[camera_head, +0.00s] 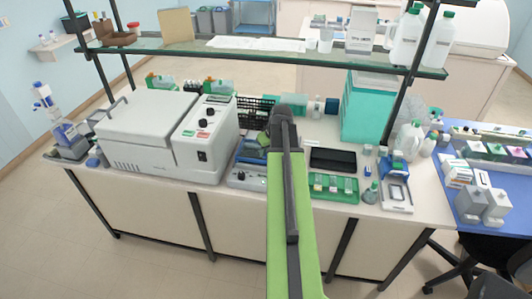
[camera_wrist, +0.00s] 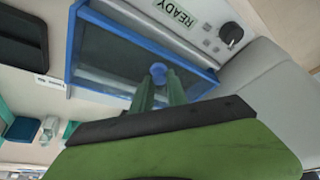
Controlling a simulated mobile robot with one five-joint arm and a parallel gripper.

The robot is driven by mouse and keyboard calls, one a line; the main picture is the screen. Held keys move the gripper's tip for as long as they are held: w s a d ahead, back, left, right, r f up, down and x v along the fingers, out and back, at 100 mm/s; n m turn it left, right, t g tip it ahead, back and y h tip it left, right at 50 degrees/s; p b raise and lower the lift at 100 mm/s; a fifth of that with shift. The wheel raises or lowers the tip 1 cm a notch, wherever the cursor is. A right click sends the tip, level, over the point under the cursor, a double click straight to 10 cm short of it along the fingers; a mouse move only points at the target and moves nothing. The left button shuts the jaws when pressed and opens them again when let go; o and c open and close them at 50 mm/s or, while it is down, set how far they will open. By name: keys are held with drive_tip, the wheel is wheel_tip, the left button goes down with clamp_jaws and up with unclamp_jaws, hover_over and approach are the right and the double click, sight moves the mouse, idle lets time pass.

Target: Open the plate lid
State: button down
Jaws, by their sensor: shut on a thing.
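The plate lid (camera_wrist: 118,62) is a clear panel with a blue frame and a small round blue knob (camera_wrist: 158,69). It lies on a light grey device with a dial and a READY label, and I see no clear gap under it. In the head view the lid's blue part (camera_head: 253,153) shows just left of my green arm. My gripper (camera_wrist: 160,80) has its two green fingers closed on the knob in the wrist view. In the head view my arm hides the fingertips and the knob.
A large grey-white lidded machine (camera_head: 145,125) stands close on the left. A black tray (camera_head: 333,159) and a green rack (camera_head: 333,188) lie right of my arm. A glass shelf (camera_head: 260,52) spans above the back of the bench.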

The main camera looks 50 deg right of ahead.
drive_tip(key=w+d, duration=0.2)
drive_tip(key=d, duration=0.1)
drive_tip(key=w+d, duration=0.2)
drive_tip(key=d, duration=0.1)
drive_tip(key=w+d, duration=0.1)
drive_tip(key=d, duration=0.2)
drive_tip(key=shift+w+d, duration=0.15)
drive_tip(key=shift+w, duration=0.25)
drive_tip(key=c, duration=1.3)
unclamp_jaws()
drive_tip(key=shift+r, duration=0.1)
drive_tip(key=p+v, duration=1.6)
drive_tip(key=v, duration=0.1)
drive_tip(key=shift+s, duration=0.25)
